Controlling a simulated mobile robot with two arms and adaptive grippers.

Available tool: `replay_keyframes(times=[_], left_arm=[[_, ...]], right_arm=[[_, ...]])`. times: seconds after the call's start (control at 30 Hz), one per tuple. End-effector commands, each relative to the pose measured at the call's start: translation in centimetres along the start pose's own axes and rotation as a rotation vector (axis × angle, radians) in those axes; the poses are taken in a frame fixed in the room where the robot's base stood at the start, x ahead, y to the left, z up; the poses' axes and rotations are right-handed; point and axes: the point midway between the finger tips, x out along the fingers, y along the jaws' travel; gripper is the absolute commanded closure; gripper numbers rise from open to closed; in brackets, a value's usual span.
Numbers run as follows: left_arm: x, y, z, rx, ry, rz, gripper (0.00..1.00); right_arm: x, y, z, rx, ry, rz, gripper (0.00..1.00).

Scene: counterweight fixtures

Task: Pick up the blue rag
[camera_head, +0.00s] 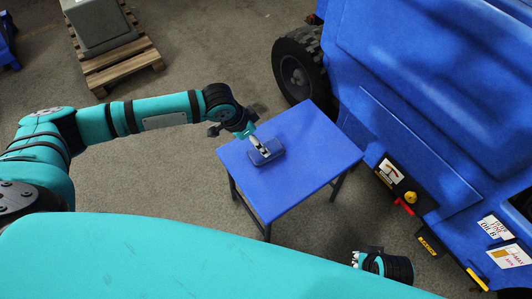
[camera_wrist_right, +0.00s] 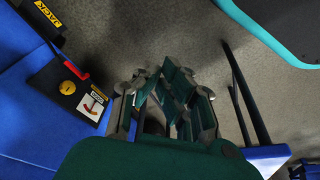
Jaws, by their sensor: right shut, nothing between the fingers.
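The blue rag (camera_head: 270,156) is a small, folded, dark blue bundle on top of the blue table (camera_head: 310,165). My left gripper (camera_head: 261,147) comes in from the left with its fingertips at the rag's upper left side. They overlap the rag in the picture; I cannot tell whether they grip it. My right gripper (camera_head: 357,258) is low at the bottom, off the table's front right side and away from the rag. In the right wrist view my right gripper (camera_wrist_right: 172,85) has its fingers together with nothing between them. The rag does not show there.
A large blue machine (camera_head: 440,110) with a black tyre (camera_head: 298,70) stands right of the table. Its lower side carries a red handle (camera_head: 404,206) and a yellow knob (camera_head: 411,197). A wooden pallet (camera_head: 125,68) with a grey block (camera_head: 98,24) is at upper left.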

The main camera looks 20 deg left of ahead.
Motion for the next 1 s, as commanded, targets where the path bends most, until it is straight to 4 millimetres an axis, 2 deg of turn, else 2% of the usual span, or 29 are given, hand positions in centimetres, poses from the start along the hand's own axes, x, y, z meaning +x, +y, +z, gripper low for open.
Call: replay_keyframes(times=[0.03,0.1,0.47,0.7,0.83,1.0], left_arm=[[1.2,0.1,0.0,0.001,0.0,0.001,0.11],[2.2,0.0,0.0,0.0,0.0,0.0,0.11],[4.7,0.1,0.1,0.001,0.0,0.0,0.11],[7.7,0.2,0.4,0.001,0.001,0.0,0.11],[8.6,0.2,0.4,0.0,0.0,-0.001,0.11],[8.8,0.2,0.3,0.001,0.001,0.0,0.11]], right_arm=[[-0.7,0.1,-0.3,0.001,0.008,0.001,1.0],[-1.8,0.1,-0.6,0.002,0.013,0.002,1.0],[-4.9,0.2,-1.2,0.004,0.029,0.005,1.0],[-9.1,0.4,-1.4,0.006,0.051,0.009,1.0],[-10.6,0.4,-1.3,0.007,0.056,0.01,1.0],[-11.2,0.4,-1.3,0.008,0.056,0.01,1.0]])
